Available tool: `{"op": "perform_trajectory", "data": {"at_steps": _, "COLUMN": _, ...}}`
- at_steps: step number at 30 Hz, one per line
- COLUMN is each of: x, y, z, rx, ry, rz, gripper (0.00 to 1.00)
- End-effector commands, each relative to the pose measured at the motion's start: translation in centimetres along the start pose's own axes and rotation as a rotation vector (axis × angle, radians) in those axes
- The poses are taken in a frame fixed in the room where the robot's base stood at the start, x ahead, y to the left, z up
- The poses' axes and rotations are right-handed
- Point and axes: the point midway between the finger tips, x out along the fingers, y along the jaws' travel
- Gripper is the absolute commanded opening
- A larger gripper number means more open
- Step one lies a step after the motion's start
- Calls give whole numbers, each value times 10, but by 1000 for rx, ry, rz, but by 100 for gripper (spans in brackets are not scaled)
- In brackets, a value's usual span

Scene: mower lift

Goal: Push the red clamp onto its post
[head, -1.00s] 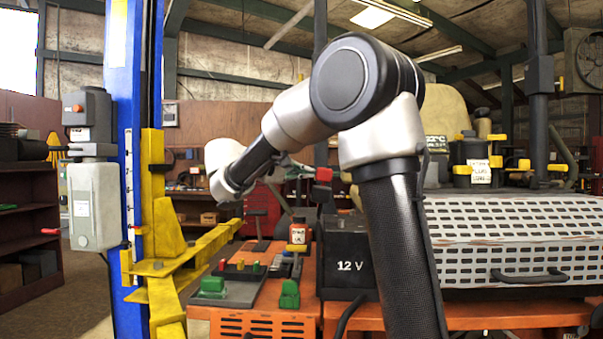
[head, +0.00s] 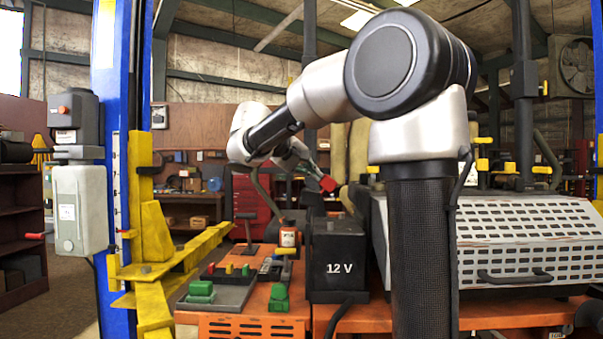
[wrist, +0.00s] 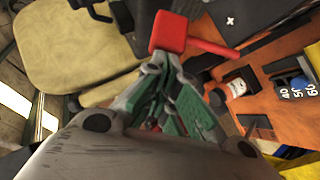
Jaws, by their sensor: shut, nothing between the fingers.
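The red clamp (head: 327,184) shows in the head view above the back of the black 12 V battery (head: 338,255), beside the end of my arm. In the wrist view it is a red block (wrist: 170,32) with a red bar pointing right, just beyond my fingertips. My gripper (wrist: 158,66) is shut and empty, with green finger pads. Its tips are at the clamp's near edge; I cannot tell whether they touch. In the head view my gripper (head: 308,168) is small and partly hidden by my arm. The post is not clearly visible.
The battery stands on an orange deck (head: 255,328) beside a tray of green and red parts (head: 215,290) and a small labelled bottle (head: 288,238). A yellow lift arm (head: 180,255) is at left. A perforated grey cover (head: 525,240) is at right.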

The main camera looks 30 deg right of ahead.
Motion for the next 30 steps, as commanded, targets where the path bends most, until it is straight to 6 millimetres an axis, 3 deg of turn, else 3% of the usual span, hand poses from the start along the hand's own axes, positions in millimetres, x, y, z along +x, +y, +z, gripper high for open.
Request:
{"op": "perform_trajectory", "data": {"at_steps": 6, "x": 15, "y": 14, "z": 15, "rx": 151, "ry": -1, "rz": -144, "gripper": 0}}
{"op": "perform_trajectory", "data": {"at_steps": 19, "x": 46, "y": 23, "z": 46, "rx": 434, "ry": -1, "rz": -425, "gripper": 0}}
{"op": "perform_trajectory", "data": {"at_steps": 30, "x": 44, "y": 18, "z": 44, "rx": 425, "ry": 0, "rz": -425, "gripper": 0}}
